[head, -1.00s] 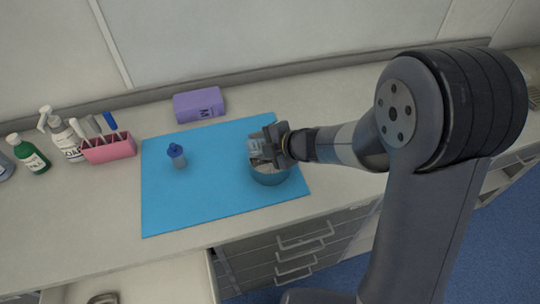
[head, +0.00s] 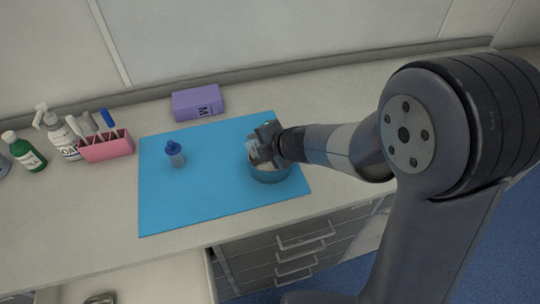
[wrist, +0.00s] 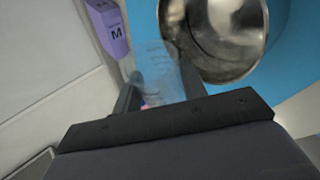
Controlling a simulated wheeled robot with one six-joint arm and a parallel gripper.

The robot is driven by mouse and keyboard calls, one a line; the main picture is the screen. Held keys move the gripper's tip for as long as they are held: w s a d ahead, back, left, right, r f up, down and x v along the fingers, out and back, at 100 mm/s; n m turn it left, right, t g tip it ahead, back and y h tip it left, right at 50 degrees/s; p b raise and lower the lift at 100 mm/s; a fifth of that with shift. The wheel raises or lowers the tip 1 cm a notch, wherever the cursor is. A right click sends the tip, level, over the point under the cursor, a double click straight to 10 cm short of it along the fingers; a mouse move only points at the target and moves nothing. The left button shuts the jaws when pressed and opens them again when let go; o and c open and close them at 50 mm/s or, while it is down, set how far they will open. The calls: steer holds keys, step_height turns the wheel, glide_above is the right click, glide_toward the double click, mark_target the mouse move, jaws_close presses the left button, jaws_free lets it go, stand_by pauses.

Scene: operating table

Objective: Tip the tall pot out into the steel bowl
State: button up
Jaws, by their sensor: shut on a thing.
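The steel bowl (head: 270,176) stands on the right part of the blue mat. It shows in the wrist view (wrist: 222,68) with its shiny inside open towards me. My gripper (head: 262,148) is above the bowl, shut on the tall pot (head: 251,149), a pale see-through vessel. In the wrist view the tall pot (wrist: 158,68) sits tilted between the fingers, beside and partly over the bowl's rim. What is in the pot, and whether anything lies in the bowl, I cannot tell.
A small blue-capped bottle (head: 175,154) stands on the blue mat (head: 200,205), left of the bowl. A purple box (head: 198,102) lies behind the mat. A pink rack (head: 106,147), a soap bottle (head: 62,137) and a green bottle (head: 27,152) stand at left.

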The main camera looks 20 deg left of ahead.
steer(key=shift+f+b, duration=0.15)
steer(key=shift+b, duration=0.15)
steer(key=shift+r+n+t+h+p, duration=0.3)
steer(key=shift+r+p, duration=0.05)
steer(key=shift+s+a+r+n+t+h, duration=0.1)
steer(key=shift+r+n+t+h, duration=0.2)
steer(key=shift+t+h, duration=0.1)
steer(key=shift+f, duration=0.4)
steer(key=shift+f+n+t+h+b, duration=0.55)
steer(key=shift+t+h+b, duration=0.2)
steer(key=shift+b, duration=0.25)
steer(key=shift+s+a+r+n+t+h, duration=0.1)
steer(key=shift+r+n+t+h, duration=0.35)
steer(key=shift+r+n+h, duration=0.15)
steer(key=shift+s+a+f+n+t+h+b, duration=0.2)
steer(key=shift+s+a+n+t+h+b, duration=0.2)
steer(key=shift+a+t+h+b, duration=0.25)
steer(key=shift+s+a+f+n+t+h+b, duration=0.2)
steer(key=shift+s+a+n+t+h+b, duration=0.9)
steer(key=shift+t+b, duration=0.5)
